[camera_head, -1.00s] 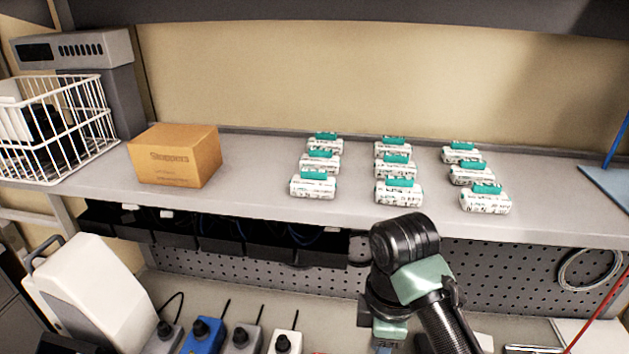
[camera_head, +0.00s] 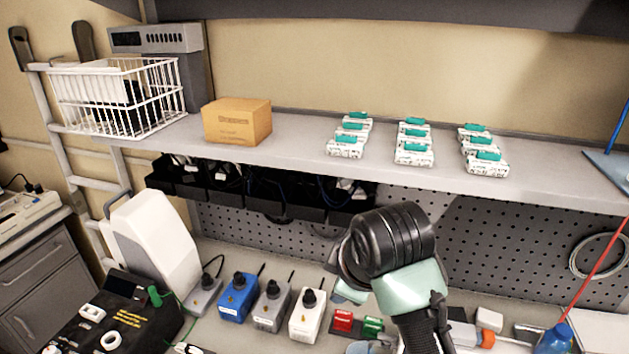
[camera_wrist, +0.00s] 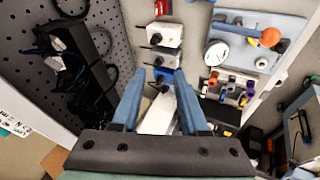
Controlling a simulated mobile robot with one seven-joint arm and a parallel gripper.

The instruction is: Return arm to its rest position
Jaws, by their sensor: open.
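My arm (camera_head: 400,285), with black and pale green links, rises from the lower edge in the head view, in front of the bench and below the shelf. My gripper (camera_wrist: 158,78) shows in the wrist view with its two blue fingers apart. No object is clearly held between them. The fingers point toward the bench, where a row of small boxes with black knobs (camera_wrist: 162,57) and a white piece of equipment (camera_wrist: 158,114) lie beyond them. In the head view the fingers are hidden or too unclear to make out.
The shelf (camera_head: 290,148) bears a cardboard box (camera_head: 237,121), a white wire basket (camera_head: 125,98) and several white-and-teal packs (camera_head: 414,154). Black bins (camera_head: 285,200) hang under it. Knobbed boxes (camera_head: 238,298) and a blue bottle (camera_head: 555,338) stand on the bench below.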

